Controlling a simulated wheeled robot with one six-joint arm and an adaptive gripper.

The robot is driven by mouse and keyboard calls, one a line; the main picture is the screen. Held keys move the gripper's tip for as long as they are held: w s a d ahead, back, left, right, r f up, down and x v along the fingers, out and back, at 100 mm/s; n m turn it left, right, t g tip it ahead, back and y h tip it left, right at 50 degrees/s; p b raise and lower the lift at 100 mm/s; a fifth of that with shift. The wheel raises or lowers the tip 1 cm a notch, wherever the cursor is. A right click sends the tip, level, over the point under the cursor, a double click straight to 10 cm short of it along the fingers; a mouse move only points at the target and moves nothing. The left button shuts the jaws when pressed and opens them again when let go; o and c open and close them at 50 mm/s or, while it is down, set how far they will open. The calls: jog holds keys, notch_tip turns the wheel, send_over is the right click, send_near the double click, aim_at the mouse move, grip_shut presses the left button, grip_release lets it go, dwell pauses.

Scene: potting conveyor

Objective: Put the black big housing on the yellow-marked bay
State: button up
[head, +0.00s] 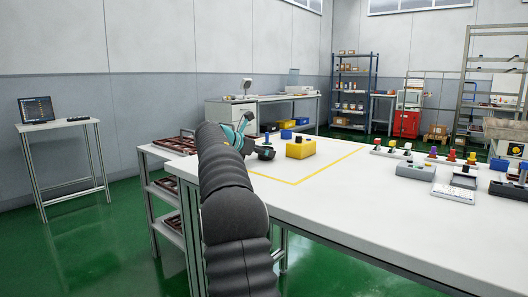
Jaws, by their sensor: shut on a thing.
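The black big housing (265,153) is a small dark block with a blue part on top, beside my gripper at the near left of the white table. My gripper (247,136), dark with teal parts, is shut on it; the arm hides part of the grip. I cannot tell whether the housing touches the table. The yellow-marked bay (320,169) is a yellow line outline on the white tabletop. The housing shows at the left part of this outline.
Grey housings (415,170) and a row of coloured knobs (433,155) stand farther right. A rack of brown trays (175,145) is left of the table. The table's front middle is clear.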

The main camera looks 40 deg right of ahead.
jog(key=o, duration=1)
jog(key=shift+c, duration=0.2)
jog(key=shift+r, duration=0.15)
jog(key=v, duration=1.1)
jog(key=shift+a+r+p, duration=0.15)
jog(key=shift+a+p, duration=0.05)
jog(key=shift+p, duration=0.15)
jog(key=shift+a+r, duration=0.1)
jog(key=shift+a, duration=0.15)
